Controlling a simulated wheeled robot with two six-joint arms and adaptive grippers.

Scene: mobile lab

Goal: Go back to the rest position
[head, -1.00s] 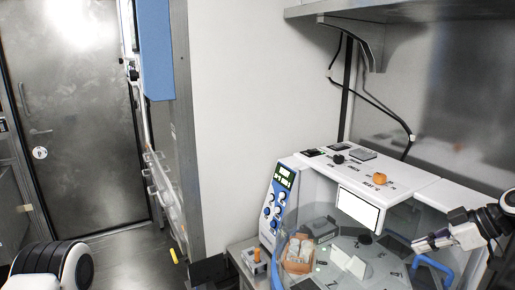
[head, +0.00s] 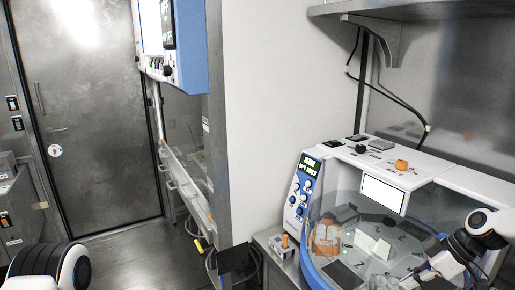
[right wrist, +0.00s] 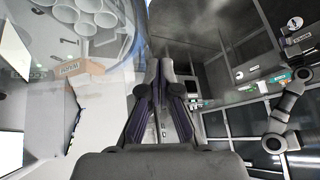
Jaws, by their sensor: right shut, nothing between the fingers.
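My right gripper (head: 428,273) is low at the right in the head view, in front of the white and blue lab machine (head: 455,176). In the right wrist view its dark fingers (right wrist: 160,64) meet at the tips with nothing between them. I cannot tell from the head view whether it touches the machine's clear front. A white and black link of my left arm shows at the bottom left of the head view; the left gripper is outside it.
Inside the machine are an orange-brown box (head: 326,240) and white cards (head: 372,246). An orange knob (head: 402,165) sits on its top. A shelf (head: 425,8) overhangs it. A grey wall panel (head: 218,130) stands left of it; open floor (head: 135,255) leads to a metal door (head: 88,110).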

